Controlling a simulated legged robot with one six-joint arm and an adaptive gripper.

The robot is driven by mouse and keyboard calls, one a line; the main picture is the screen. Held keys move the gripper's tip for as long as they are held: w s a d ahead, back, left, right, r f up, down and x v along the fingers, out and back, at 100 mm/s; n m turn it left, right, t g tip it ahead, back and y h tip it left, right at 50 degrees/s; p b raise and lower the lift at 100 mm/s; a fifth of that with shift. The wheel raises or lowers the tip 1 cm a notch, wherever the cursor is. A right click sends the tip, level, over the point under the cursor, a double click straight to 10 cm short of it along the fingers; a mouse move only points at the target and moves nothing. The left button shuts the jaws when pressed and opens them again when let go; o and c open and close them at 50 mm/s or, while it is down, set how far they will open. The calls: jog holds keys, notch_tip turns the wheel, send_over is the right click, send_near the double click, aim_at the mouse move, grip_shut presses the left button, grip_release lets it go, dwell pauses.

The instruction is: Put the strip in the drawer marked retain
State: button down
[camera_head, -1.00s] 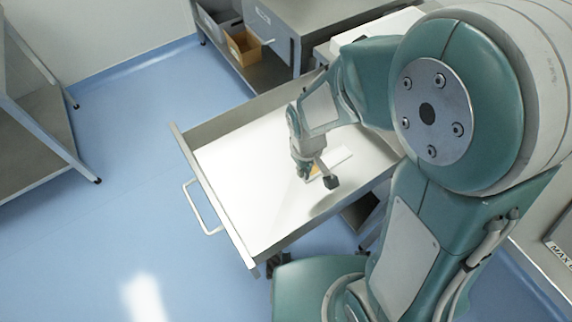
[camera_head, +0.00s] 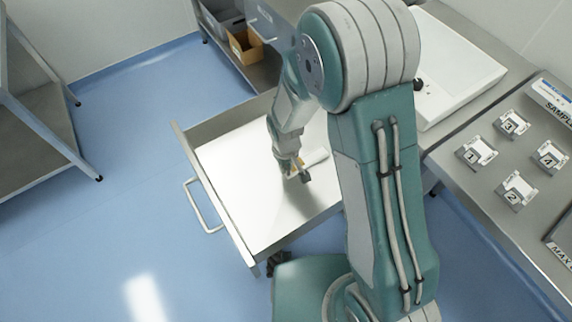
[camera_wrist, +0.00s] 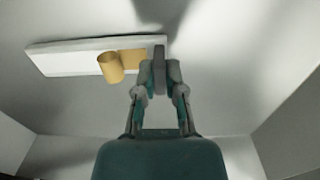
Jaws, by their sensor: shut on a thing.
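The open drawer (camera_head: 225,165) has a bare, pale metal floor, raised sides and a handle on its left front. No marking on it can be read. My gripper (camera_head: 300,173) is low inside the drawer, near its right half. In the wrist view my gripper (camera_wrist: 160,78) is shut at the right end of the strip (camera_wrist: 70,60), a long white piece with a tan part and a tan curl near the fingers. The strip (camera_head: 317,157) is partly hidden by my gripper. I cannot tell whether it touches the drawer floor.
A cardboard box (camera_head: 244,47) sits on a shelf behind the drawer. A metal rack (camera_head: 40,120) stands at left. Blue floor is clear between rack and drawer.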

jog(key=c, duration=0.7)
grip_release()
jog(key=shift+r, duration=0.1)
notch_tip(320, 180, up, 12)
jog(key=s+d+r+m+t, duration=0.35)
jog(key=d+r, duration=0.55)
jog(key=r, duration=0.4)
jog(key=shift+s+d+r+m+t, duration=0.35)
jog(key=shift+s+d+r+m, duration=0.2)
jog(key=shift+s+d+r, duration=0.95)
jog(key=shift+s+d+r+m+t, duration=0.45)
jog(key=shift+s+d+r, duration=0.45)
jog(key=shift+s, duration=1.1)
jog(key=shift+s+d+r+m+t, duration=0.25)
jog(key=shift+s+d+r+m, duration=0.4)
jog(key=shift+s+d+r, duration=0.85)
jog(key=shift+s+a+f, duration=0.25)
jog(key=shift+f, duration=0.1)
